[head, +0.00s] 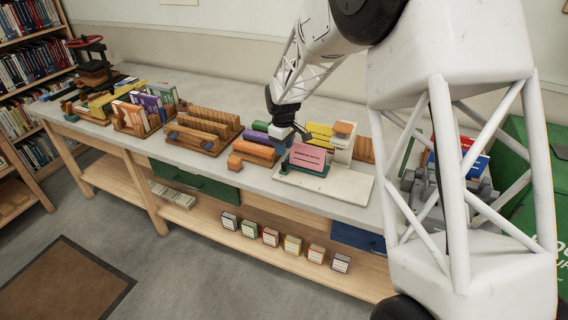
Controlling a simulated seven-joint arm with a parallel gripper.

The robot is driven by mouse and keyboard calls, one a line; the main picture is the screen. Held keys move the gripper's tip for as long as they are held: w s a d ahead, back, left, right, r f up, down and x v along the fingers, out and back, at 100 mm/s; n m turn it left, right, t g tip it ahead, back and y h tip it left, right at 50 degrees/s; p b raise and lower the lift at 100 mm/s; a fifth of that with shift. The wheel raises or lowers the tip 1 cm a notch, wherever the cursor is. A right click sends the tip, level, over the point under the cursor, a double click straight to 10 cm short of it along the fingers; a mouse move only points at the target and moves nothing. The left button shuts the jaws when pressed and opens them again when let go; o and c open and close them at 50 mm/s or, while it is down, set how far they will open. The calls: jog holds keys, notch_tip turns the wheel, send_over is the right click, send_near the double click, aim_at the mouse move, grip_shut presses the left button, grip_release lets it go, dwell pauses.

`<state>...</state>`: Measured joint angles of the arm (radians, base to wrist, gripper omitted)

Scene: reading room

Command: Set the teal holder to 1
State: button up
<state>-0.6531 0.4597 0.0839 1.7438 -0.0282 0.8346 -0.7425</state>
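My gripper (298,133) is small and dark in the head view, above the middle of the long table, just behind and left of a pink card (308,158). The card stands upright on a pale device (335,183) with a white post and an orange top (344,128). The fingers are too small to tell whether they are open or shut. A narrow teal-green edge (404,157) shows behind the device to the right, partly hidden by my arm. No number marking is readable.
Wooden racks of books and cards (203,130) fill the table's left part. An orange block (235,161) lies near the front edge. Small labelled boxes (270,237) stand on the lower shelf. A green bin (540,190) is at the right. My arm hides much of the right side.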

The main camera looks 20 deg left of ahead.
aim_at(284, 163)
jog(key=shift+w+f, duration=0.15)
jog(key=shift+f, duration=3.75)
grip_shut()
